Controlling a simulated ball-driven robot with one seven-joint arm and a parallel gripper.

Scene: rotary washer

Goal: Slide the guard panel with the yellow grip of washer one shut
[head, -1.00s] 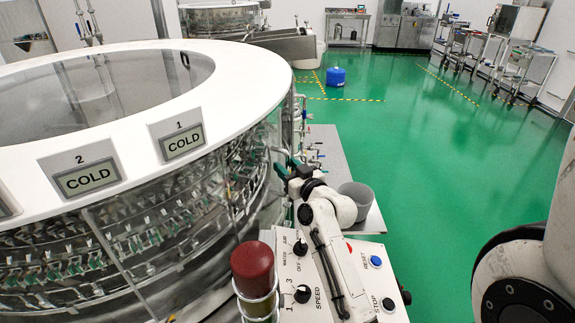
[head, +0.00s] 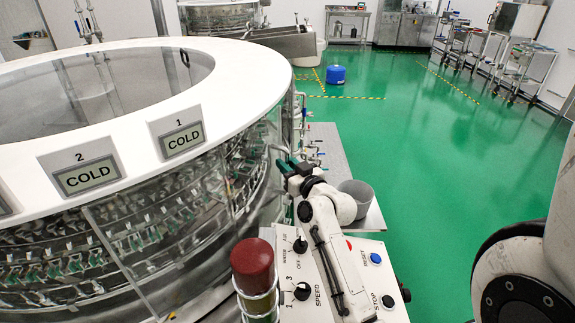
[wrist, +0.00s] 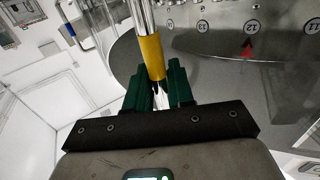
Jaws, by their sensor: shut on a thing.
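The yellow grip (wrist: 151,57) is a sleeve on a shiny upright bar in the wrist view. My gripper (wrist: 154,90) has green fingers shut around the bar at the lower end of the yellow sleeve. In the head view my gripper (head: 284,166) is at the right side of the big round washer (head: 235,75); the yellow grip cannot be made out there. The washer has a white top ring and clear guard panels (head: 120,240) around its side. Which edge belongs to the held guard panel, and how far open it stands, I cannot tell.
A control box (head: 320,265) with knobs and a red-capped post (head: 252,265) stand in front of the washer. A grey bucket (head: 357,195) is on a metal shelf right of my gripper. A blue drum (head: 335,74) stands on the open green floor. Carts (head: 515,70) line the right wall.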

